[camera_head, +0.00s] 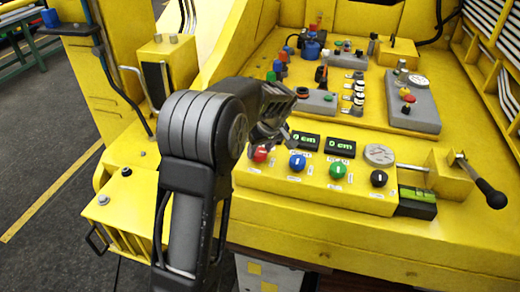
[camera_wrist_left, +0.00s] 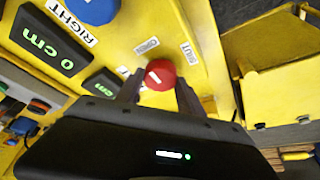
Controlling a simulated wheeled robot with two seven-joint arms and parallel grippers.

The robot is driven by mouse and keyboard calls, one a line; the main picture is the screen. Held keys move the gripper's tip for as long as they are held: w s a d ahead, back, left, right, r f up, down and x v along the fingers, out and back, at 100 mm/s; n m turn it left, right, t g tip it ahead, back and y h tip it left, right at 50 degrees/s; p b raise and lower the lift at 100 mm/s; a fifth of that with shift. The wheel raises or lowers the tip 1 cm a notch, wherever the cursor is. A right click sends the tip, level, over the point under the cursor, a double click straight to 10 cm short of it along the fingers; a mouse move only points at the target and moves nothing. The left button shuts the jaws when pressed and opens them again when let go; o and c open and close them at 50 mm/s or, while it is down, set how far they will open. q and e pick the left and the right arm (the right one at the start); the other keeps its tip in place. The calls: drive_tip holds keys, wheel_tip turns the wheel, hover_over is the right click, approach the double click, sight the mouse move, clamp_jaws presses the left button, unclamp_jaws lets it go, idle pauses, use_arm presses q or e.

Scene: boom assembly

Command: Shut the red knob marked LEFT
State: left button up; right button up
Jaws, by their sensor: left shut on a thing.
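The red knob (camera_head: 260,154) sits at the left end of the front row on the yellow control panel, partly hidden behind my left gripper in the head view. In the left wrist view the red knob (camera_wrist_left: 160,75) shows between my two dark fingers, with a white mark on its face. Labels beside it include one reading SHUT (camera_wrist_left: 190,53). My left gripper (camera_head: 272,138) reaches the panel from the left, and in the wrist view the gripper (camera_wrist_left: 158,90) is shut on the red knob. My right gripper is not in view.
A blue knob (camera_head: 298,161), a green knob (camera_head: 338,170) and a black knob (camera_head: 379,178) stand to the right in the same row. Two displays (camera_head: 340,147) sit behind them. A crank handle (camera_head: 490,192) sticks out at the far right.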

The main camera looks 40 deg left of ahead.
use_arm(q)
drive_tip(key=shift+a+f+m+t+h+b, duration=0.15)
drive_tip(key=shift+m+t+b, duration=0.15)
drive_tip(key=shift+m+b, duration=0.5)
drive_tip(key=shift+d+m+t+h+b, duration=0.15)
drive_tip(key=shift+m+t+b, duration=0.15)
drive_tip(key=shift+m+b, duration=0.5)
drive_tip(key=m, duration=0.2)
drive_tip(key=m+h+b, duration=0.1)
drive_tip(key=m, duration=0.1)
drive_tip(key=shift+s+a+t, duration=0.15)
drive_tip(key=shift+a+t, duration=0.05)
drive_tip(key=shift+t, duration=0.2)
drive_tip(key=m+h+b, duration=0.1)
drive_tip(key=m, duration=0.2)
drive_tip(key=m+h+b, duration=0.1)
drive_tip(key=m, duration=0.2)
drive_tip(key=shift+a+t+h+b, duration=0.15)
drive_tip(key=shift+t+h+b, duration=0.15)
drive_tip(key=shift+b, duration=0.1)
drive_tip(key=m+h, duration=0.1)
drive_tip(key=m, duration=0.3)
drive_tip(key=shift+m+h+b, duration=0.3)
drive_tip(key=shift+h+b, duration=0.1)
drive_tip(key=o, duration=1.4)
drive_tip(key=shift+r, duration=0.2)
